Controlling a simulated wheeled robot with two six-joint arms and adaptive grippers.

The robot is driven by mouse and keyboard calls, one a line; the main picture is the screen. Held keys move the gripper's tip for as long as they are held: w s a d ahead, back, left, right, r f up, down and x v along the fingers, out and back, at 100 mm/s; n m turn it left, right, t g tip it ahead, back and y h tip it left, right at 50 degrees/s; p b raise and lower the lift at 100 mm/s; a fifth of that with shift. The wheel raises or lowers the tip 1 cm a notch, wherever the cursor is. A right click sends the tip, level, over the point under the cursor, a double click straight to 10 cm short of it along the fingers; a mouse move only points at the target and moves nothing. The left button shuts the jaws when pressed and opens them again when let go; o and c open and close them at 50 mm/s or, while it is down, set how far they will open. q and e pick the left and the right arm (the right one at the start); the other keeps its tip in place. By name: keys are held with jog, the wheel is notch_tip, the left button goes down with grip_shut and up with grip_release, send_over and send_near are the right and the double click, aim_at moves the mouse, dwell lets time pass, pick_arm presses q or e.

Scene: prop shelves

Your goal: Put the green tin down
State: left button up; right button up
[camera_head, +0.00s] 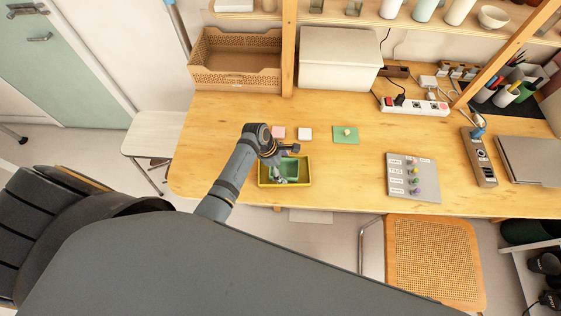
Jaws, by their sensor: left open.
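A green, box-like thing, which looks like the green tin (291,170), is inside a yellow tray (270,185) near the front edge of the wooden table. My left gripper (280,176) is open, low at the tray, and overlaps the green thing. I cannot tell whether its fingers touch it. The gripper and wrist hide part of the tray's left and back. My right gripper is not in view.
A grey board (428,190) with several coloured pegs lies right. The table between is clear.

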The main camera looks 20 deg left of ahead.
pick_arm(q)
jog(key=v, duration=1.1)
jog(key=shift+a+r, duration=0.1)
jog(key=shift+a, duration=0.05)
